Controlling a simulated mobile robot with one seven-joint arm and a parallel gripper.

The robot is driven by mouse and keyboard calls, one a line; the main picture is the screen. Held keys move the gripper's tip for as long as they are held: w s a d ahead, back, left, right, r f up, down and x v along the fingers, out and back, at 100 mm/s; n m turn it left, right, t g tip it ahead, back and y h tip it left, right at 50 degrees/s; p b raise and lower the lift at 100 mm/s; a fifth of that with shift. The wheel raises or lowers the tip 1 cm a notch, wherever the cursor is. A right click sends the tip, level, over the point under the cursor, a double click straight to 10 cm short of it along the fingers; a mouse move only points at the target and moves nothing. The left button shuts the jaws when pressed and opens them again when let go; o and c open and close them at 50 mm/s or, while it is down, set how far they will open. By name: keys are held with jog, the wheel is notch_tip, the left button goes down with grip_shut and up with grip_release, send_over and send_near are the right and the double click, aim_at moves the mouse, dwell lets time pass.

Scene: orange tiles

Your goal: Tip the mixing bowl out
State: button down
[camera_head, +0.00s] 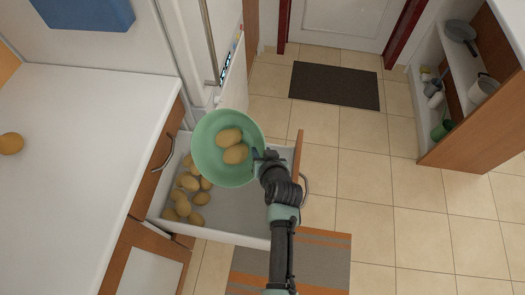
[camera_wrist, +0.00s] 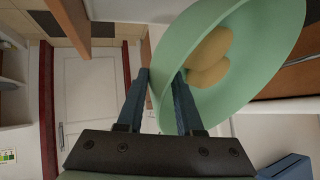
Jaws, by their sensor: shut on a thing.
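A green mixing bowl (camera_head: 208,165) hangs in the air over an open drawer, with two yellow-brown potato-like things (camera_head: 235,154) inside. The bowl also shows large and tilted in the wrist view (camera_wrist: 178,42), with the two things (camera_wrist: 210,55) resting against its inside. My gripper (camera_head: 264,157) is shut on the bowl's right rim, one finger on each side of the wall; the fingers (camera_wrist: 162,85) show in the wrist view. The open drawer (camera_head: 235,210) holds several similar potato-like things (camera_head: 187,190) in its left part.
A white counter (camera_head: 80,130) at left bears a round orange thing (camera_head: 11,143). A fridge (camera_head: 205,60) stands behind the drawer. An open shelf (camera_head: 450,75) is at the right. The tiled floor (camera_head: 380,190) between is clear, with a dark mat (camera_head: 335,85) and a striped rug (camera_head: 300,262).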

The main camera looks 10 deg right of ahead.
jog(key=shift+s+a+f+t+b, duration=0.1)
jog(key=shift+s+f+t+b, duration=0.2)
jog(key=shift+t+b, duration=0.75)
jog(key=b, duration=0.2)
jog(key=s+b, duration=0.1)
jog(key=b, duration=0.1)
jog(key=shift+a+f+n+t+h+b, duration=0.1)
jog(key=shift+f+n+t+h+b, duration=0.05)
jog(key=shift+n+t+h+b, duration=0.2)
